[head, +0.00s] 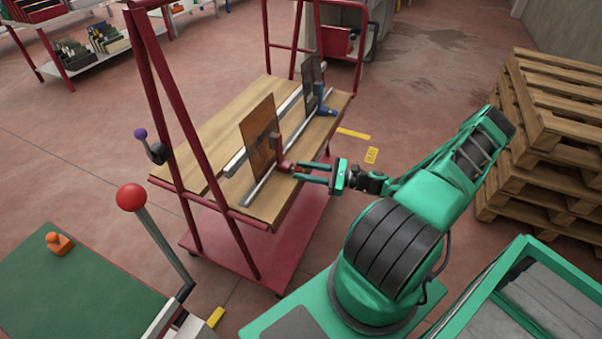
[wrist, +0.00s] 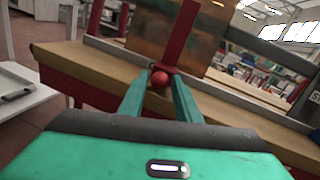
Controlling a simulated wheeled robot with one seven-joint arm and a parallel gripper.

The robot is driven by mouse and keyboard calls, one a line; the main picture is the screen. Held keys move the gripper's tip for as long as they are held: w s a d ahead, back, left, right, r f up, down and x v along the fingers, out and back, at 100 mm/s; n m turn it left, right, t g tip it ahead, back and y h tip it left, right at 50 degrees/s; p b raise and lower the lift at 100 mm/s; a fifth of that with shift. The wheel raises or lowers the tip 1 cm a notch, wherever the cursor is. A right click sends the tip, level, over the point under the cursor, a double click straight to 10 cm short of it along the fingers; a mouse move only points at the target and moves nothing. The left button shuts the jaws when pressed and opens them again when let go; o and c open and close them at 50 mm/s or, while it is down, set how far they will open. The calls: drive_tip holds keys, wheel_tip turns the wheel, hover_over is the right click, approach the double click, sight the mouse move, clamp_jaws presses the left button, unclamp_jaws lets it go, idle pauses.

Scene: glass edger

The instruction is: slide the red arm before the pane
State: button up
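The red arm (head: 276,148) is an upright on a red foot, riding a silver rail on the wooden table of a red cart. It also shows in the wrist view (wrist: 182,35). A brownish pane (head: 259,136) stands upright just left of it, and behind it in the wrist view (wrist: 140,32). My gripper (head: 298,172) is at the cart's near edge, by the arm's foot. In the wrist view, a red ball knob (wrist: 159,78) sits between the green fingertips. I cannot tell whether both fingers touch it.
Farther along the rail are a blue arm (head: 325,111) and a dark pane (head: 312,84). A lever with a red ball (head: 131,197) and a green table (head: 75,285) are at the left. Stacked pallets (head: 550,140) stand at the right. Red cart posts rise at both table ends.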

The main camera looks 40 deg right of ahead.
drive_tip(key=v, duration=1)
drive_tip(key=shift+s+d, duration=0.25)
drive_tip(key=shift+d, duration=0.05)
idle(0.4)
drive_tip(key=s+a+r+n+g+h, duration=0.3)
drive_tip(key=s+r+n, duration=0.3)
drive_tip(key=r, duration=0.4)
drive_tip(key=s+a+r+n+g+h, duration=0.4)
drive_tip(key=s+a+r+n+g, duration=0.2)
drive_tip(key=r, duration=0.5)
drive_tip(key=s+a+r+n+g+h, duration=0.4)
drive_tip(key=s+r+n, duration=0.3)
drive_tip(key=s+r, duration=0.2)
drive_tip(key=shift+a+r+g, duration=0.25)
drive_tip(key=shift+r+g, duration=0.15)
drive_tip(key=shift+r, duration=0.4)
